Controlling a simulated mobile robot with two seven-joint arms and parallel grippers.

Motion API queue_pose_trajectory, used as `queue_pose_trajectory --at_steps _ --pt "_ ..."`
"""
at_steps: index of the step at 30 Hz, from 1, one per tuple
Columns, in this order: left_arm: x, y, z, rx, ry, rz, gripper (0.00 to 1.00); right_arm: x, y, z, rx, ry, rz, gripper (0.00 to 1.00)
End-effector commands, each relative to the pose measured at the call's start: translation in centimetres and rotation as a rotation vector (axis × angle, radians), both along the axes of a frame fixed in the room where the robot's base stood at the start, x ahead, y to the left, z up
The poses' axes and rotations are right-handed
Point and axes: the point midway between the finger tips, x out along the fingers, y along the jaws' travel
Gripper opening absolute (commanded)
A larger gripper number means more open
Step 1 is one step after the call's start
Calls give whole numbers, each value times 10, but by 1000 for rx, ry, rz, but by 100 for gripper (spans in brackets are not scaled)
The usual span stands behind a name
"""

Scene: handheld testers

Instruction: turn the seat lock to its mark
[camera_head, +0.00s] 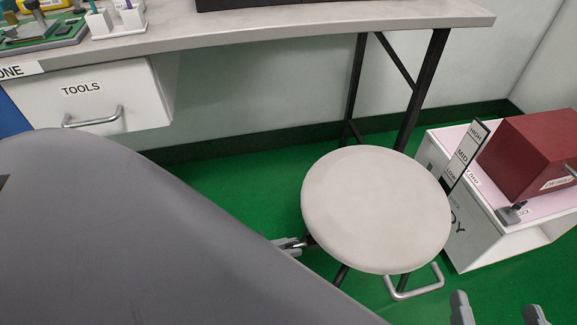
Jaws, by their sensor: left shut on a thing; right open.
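A stool with a round pale grey seat (376,210) stands on the green floor, right of centre. My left gripper (299,243) is at the seat's left edge, shut on a small part at the rim's underside. That part looks like the seat lock, but it is mostly hidden by the fingers and the seat, and no mark on it can be made out. A silver loop handle (418,290) sticks out below the seat's front right. My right gripper (498,312) is open and empty at the bottom right, apart from the stool, only its fingertips in view.
A bench (300,25) spans the back, with a white TOOLS drawer (90,100) under its left part and dark legs behind the stool. A white box unit (490,240) at right carries a dark red block (530,150) and a HIGH/MID/LOW scale (466,152). My grey arm covers the lower left.

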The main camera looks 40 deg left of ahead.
Motion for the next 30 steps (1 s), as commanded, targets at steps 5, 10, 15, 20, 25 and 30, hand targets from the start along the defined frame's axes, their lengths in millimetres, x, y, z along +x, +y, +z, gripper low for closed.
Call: queue_pose_trajectory --at_steps 5,10,15,20,25,30 --pt "-1 2 -1 3 4 2 0 0 0 0 1 0 0 100" --pt "-1 2 -1 3 3 2 37 0 0 0 0 1 0 100" --pt "-1 1 -1 1 2 1 37 0 0 0 0 1 0 100" --pt "-7 6 0 3 3 1 37 0 0 2 3 4 1 100" --pt "-28 24 -1 5 5 2 37 -1 2 1 17 25 7 100" --pt "-47 41 -1 3 5 3 37 0 4 -1 28 39 6 100"
